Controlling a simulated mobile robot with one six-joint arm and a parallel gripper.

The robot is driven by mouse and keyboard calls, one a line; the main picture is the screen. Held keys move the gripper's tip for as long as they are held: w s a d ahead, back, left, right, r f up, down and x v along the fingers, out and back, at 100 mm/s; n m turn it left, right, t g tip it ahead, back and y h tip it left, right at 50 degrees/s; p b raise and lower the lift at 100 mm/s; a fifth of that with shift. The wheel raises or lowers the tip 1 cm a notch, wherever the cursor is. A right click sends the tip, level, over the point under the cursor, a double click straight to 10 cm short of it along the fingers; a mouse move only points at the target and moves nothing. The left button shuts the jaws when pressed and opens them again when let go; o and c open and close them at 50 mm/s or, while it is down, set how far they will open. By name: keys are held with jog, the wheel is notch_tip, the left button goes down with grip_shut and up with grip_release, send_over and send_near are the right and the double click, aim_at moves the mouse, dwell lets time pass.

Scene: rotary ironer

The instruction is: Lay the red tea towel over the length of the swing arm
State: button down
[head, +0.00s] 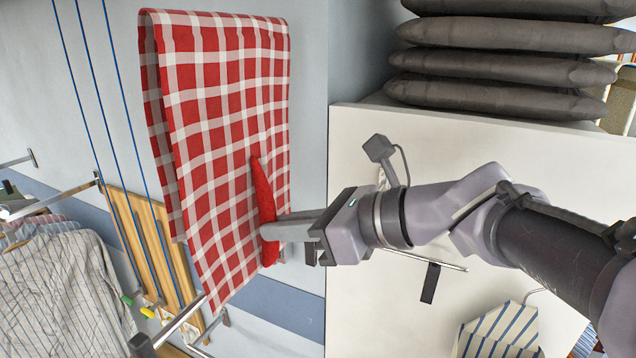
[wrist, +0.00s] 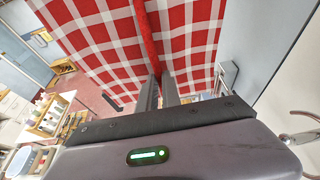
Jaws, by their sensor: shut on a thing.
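The red and white checked tea towel (head: 210,120) hangs in a folded-over sheet left of centre in the head view, its fold at the top. My gripper (head: 272,232) is shut on a pinched red ridge of the towel, low on its right side. In the wrist view the towel (wrist: 100,40) fills the top, and the ridge runs down to the fingers (wrist: 163,88). A metal bar (head: 180,320) shows at the towel's lower edge in the head view. I cannot tell whether this is the swing arm, or what lies under the towel's top fold.
A stack of dark grey pads (head: 500,70) sits on a white cabinet (head: 380,310) to the right. Striped shirts (head: 60,290) hang at lower left. A wooden rack (head: 150,250) and blue cords (head: 95,80) are behind the towel. A blue-striped cloth (head: 500,332) is at lower right.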

aim_at(256, 217)
jog(key=shift+s+a, duration=0.1)
jog(key=shift+s, duration=0.25)
jog(key=a, duration=0.2)
jog(key=w+a, duration=0.2)
jog(key=a, duration=0.1)
jog(key=shift+w+a, duration=0.25)
jog(key=shift+a, duration=0.1)
notch_tip(256, 217, down, 38)
jog(key=b, duration=3.3)
jog(key=shift+d+f+b, duration=0.1)
jog(key=shift+f+b, duration=0.2)
jog(key=shift+f, duration=0.05)
jog(key=c, duration=1.5)
grip_release()
jog(key=shift+o, duration=0.2)
